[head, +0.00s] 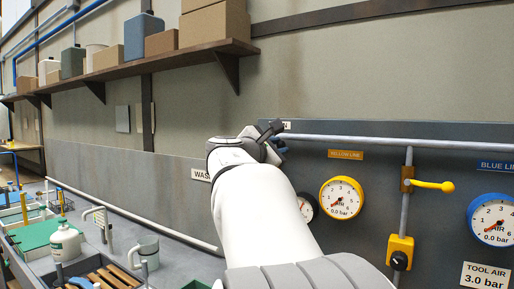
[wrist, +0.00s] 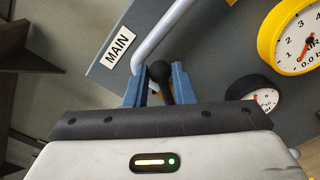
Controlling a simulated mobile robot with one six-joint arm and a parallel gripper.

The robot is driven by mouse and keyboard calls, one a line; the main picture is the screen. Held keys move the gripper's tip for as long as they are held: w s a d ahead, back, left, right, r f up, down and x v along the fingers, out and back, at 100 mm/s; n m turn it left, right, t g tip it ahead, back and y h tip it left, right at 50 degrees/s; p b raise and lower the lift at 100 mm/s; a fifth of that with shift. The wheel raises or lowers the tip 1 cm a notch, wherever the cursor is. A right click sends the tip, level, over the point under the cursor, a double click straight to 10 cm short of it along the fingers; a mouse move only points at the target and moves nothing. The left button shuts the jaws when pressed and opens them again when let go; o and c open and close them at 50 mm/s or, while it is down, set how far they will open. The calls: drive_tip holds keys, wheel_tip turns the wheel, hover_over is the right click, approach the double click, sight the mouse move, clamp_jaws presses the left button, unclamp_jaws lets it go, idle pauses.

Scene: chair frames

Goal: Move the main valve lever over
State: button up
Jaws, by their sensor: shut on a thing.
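The main valve lever (wrist: 160,71) shows in the wrist view as a black knob and stem beside the MAIN label (wrist: 118,47). My gripper (wrist: 156,82) has its blue fingers on either side of the lever and is shut on it. In the head view my gripper (head: 279,145) is at the upper left of the grey panel, largely behind my wrist. The lever and most of the valve body are hidden there, so I cannot tell the lever's exact angle.
A grey pipe (head: 340,141) runs right from the main valve. A yellow gauge (head: 342,198) and a smaller dark-rimmed gauge (wrist: 266,98) are close by. A yellow lever (head: 432,185) and blue gauge (head: 493,219) are further right. A shelf (head: 170,63) with boxes hangs upper left.

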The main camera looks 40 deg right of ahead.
drive_tip(key=shift+s, duration=0.1)
drive_tip(key=shift+s+d+f+b, duration=0.25)
drive_tip(key=shift+s+f+b, duration=0.5)
drive_tip(key=shift+b, duration=0.15)
drive_tip(key=shift+s+d+f+b, duration=0.1)
drive_tip(key=shift+s+f+b, duration=0.2)
drive_tip(key=shift+f+b, duration=0.25)
drive_tip(key=shift+s+d+f+b, duration=0.1)
drive_tip(key=shift+s+f+b, duration=0.15)
drive_tip(key=shift+f+b, duration=0.2)
drive_tip(key=shift+r, duration=0.1)
